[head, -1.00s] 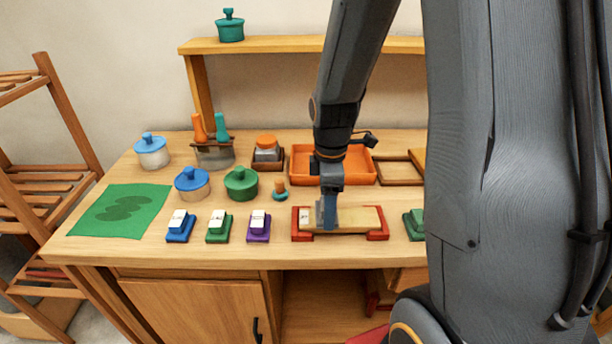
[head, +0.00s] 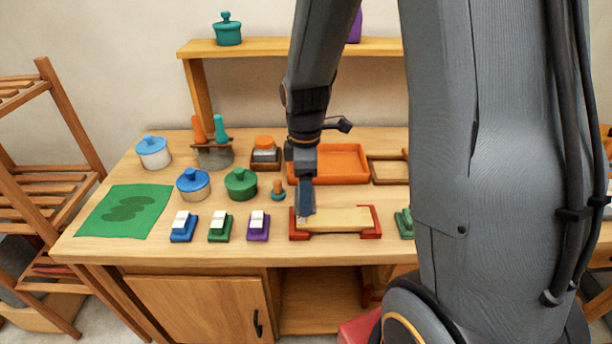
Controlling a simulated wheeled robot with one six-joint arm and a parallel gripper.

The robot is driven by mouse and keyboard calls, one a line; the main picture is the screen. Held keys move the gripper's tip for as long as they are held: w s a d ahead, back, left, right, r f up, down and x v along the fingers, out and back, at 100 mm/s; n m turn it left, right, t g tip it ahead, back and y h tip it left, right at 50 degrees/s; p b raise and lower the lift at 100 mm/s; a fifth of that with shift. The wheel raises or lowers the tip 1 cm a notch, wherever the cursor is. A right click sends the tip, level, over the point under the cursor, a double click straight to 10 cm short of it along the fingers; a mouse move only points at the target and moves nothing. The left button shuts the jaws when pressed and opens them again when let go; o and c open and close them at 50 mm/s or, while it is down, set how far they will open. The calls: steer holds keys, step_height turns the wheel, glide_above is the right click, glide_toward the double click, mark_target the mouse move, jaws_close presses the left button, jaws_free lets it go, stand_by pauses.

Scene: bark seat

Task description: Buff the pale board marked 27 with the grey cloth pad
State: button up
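The pale board (head: 345,219) lies level in a red-ended cradle (head: 375,228) near the table's front edge. No number can be read on it; my gripper hides part of its left end. My gripper (head: 304,219) points down over that end, at or just above the surface. Its fingers are small and blurred, so I cannot tell whether they are open, or whether a grey cloth pad is between them. I cannot make out a grey cloth pad for certain elsewhere.
Three small stands with white tops, blue (head: 183,227), green (head: 220,227) and purple (head: 258,226), line the front edge to the left. Lidded pots, an orange tray (head: 342,165) and an orange-topped grey item (head: 264,152) stand behind. My arm hides the right side.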

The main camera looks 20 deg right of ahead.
steer(key=shift+r+p, duration=1.1)
steer(key=shift+r, duration=0.4)
